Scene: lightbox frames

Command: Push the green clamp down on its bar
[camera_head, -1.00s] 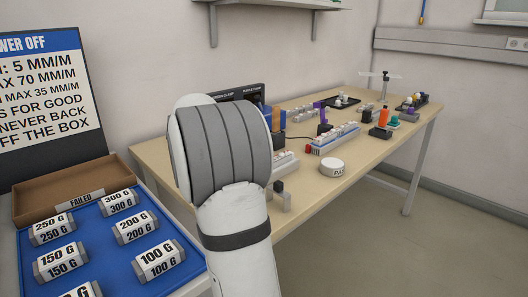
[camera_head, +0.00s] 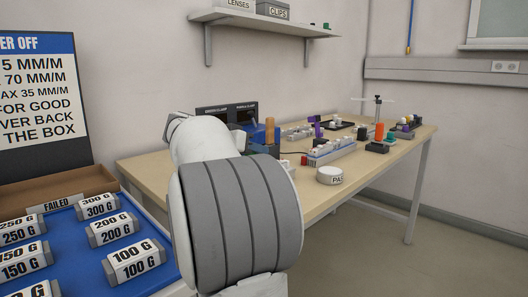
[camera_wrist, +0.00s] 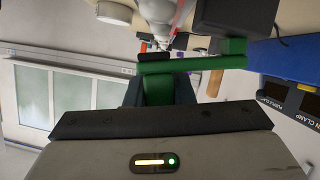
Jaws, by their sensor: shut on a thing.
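The green clamp (camera_wrist: 195,66) shows in the wrist view as a long green bar with a raised block at its right end and a green stem at its left. My gripper (camera_wrist: 158,90) is shut on the green stem, with a dark finger on each side. I cannot tell where the clamp touches its bar or how high it sits. In the head view my white and grey arm reaches towards the bench's left part and hides the gripper and the green clamp.
A dark display box (camera_head: 226,113) with clamp labels stands at the back of the bench (camera_head: 148,170); it also shows in the wrist view (camera_wrist: 290,105). A white-and-blue rack (camera_head: 330,150) and a round PASS piece (camera_head: 330,175) stand further right. A blue tray (camera_head: 75,243) of weights lies left.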

